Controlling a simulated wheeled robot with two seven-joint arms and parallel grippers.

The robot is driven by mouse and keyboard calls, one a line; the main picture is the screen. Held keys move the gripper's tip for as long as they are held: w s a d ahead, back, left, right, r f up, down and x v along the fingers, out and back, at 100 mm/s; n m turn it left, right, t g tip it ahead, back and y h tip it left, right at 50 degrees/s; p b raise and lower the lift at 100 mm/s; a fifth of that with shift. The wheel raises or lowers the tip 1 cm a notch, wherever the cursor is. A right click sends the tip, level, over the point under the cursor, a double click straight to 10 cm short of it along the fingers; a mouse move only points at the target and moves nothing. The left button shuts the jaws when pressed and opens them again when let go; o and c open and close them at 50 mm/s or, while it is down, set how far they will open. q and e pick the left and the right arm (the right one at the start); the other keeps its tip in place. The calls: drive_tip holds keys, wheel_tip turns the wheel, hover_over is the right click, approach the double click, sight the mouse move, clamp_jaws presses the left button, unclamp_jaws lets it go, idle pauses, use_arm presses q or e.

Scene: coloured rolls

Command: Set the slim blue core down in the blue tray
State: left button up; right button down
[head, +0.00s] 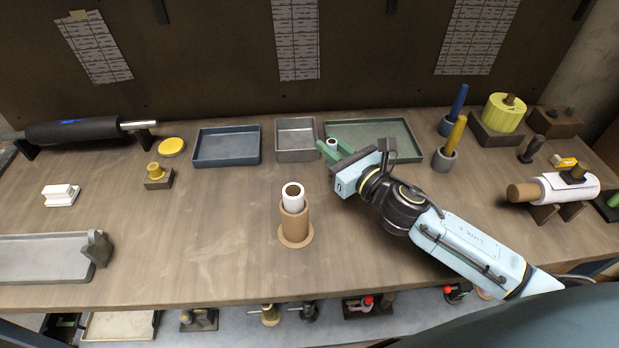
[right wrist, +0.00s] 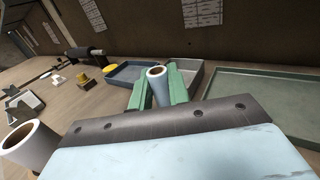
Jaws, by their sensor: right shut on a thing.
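My right gripper (head: 329,148) has green fingers and is shut on a slim pale tube (head: 332,142), which I take for the slim core. In the right wrist view the tube (right wrist: 157,86) stands upright between the two green fingers (right wrist: 158,92); it looks pale bluish-white, with a hollow top. The blue tray (head: 227,160) lies at the back of the table, left of my right gripper, and looks empty. In the right wrist view the blue tray (right wrist: 122,80) lies beyond and left of the held tube. My left gripper is in neither view.
A grey tray (head: 296,155) stands between the blue tray and a green tray (head: 405,153). A white roll on a brown stand (head: 295,226) rises in front. A yellow disc (head: 172,146) lies left of the blue tray.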

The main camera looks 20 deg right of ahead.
sight(330, 165)
wheel_tip(330, 165, down, 3)
drive_tip(key=shift+f+b, duration=0.2)
drive_tip(key=shift+b, duration=0.3)
drive_tip(key=shift+f, duration=0.55)
wheel_tip(330, 165, down, 3)
drive_tip(key=shift+f+b, duration=0.1)
drive_tip(key=shift+b, duration=0.85)
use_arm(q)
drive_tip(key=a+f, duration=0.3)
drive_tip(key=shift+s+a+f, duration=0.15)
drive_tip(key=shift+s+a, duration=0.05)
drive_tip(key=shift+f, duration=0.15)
use_arm(e)
drive_tip(key=c, duration=1.8)
unclamp_jaws()
drive_tip(key=shift+f, duration=0.1)
drive_tip(key=o, duration=0.5)
drive_tip(key=shift+c, duration=0.2)
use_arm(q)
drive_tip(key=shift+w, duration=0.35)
